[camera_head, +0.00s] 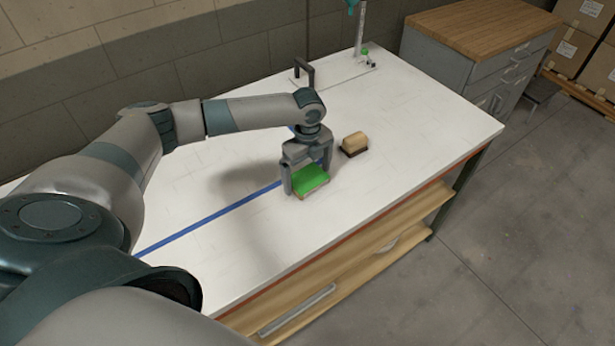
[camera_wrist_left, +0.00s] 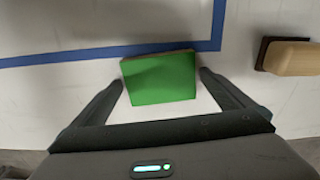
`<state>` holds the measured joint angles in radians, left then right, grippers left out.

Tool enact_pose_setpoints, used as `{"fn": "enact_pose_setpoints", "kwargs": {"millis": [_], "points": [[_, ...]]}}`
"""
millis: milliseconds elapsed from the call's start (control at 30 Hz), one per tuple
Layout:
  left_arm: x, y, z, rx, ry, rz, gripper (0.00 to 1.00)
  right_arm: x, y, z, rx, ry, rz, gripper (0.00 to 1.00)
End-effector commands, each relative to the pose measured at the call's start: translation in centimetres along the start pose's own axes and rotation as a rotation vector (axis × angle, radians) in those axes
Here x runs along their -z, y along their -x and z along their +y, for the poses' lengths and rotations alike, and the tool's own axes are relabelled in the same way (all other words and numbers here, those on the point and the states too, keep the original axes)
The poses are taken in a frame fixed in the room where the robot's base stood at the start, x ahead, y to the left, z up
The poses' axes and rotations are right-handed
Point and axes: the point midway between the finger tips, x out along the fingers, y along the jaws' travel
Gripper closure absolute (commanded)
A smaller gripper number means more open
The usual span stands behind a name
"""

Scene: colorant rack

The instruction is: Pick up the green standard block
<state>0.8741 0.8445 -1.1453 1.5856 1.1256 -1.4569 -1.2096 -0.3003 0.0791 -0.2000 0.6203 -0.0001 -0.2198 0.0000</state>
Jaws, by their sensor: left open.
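The green standard block (camera_head: 310,179) lies on the white table, with a bright green top and a thin brownish lower edge. In the left wrist view the green block (camera_wrist_left: 160,79) sits between the two spread fingertips, with a small gap showing on the right side. My left gripper (camera_head: 305,183) points down over the block with its fingers on either side of it. The left gripper (camera_wrist_left: 162,82) is open and not closed on the block. My right gripper is not in view.
A wooden-handled brush or block with a dark base (camera_head: 354,143) stands just right of the gripper. Blue tape (camera_head: 215,215) runs along the white table (camera_head: 400,150). A dark bracket and a thin post (camera_head: 360,30) stand at the back. The table's right side is clear.

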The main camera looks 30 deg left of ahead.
Motion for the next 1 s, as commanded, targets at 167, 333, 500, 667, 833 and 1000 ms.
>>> {"fn": "enact_pose_setpoints", "kwargs": {"millis": [167,333,500,667,833,1000], "points": [[-0.01,-0.34,0.01,0.000,0.000,0.000,0.00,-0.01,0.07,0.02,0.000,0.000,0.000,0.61],[-0.01,-0.31,0.00,0.000,0.000,0.000,0.00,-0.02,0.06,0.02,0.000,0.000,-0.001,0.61],[-0.02,-0.29,0.00,0.000,0.000,0.000,0.00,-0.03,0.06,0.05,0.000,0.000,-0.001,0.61],[-0.02,-0.28,0.00,0.000,0.000,-0.001,0.36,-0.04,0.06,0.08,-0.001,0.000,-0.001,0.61],[-0.03,-0.26,-0.01,0.001,0.000,-0.001,0.38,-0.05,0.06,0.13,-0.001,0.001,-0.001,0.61],[-0.04,-0.17,-0.04,0.001,0.000,-0.001,0.38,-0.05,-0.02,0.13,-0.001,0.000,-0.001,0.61]]}}
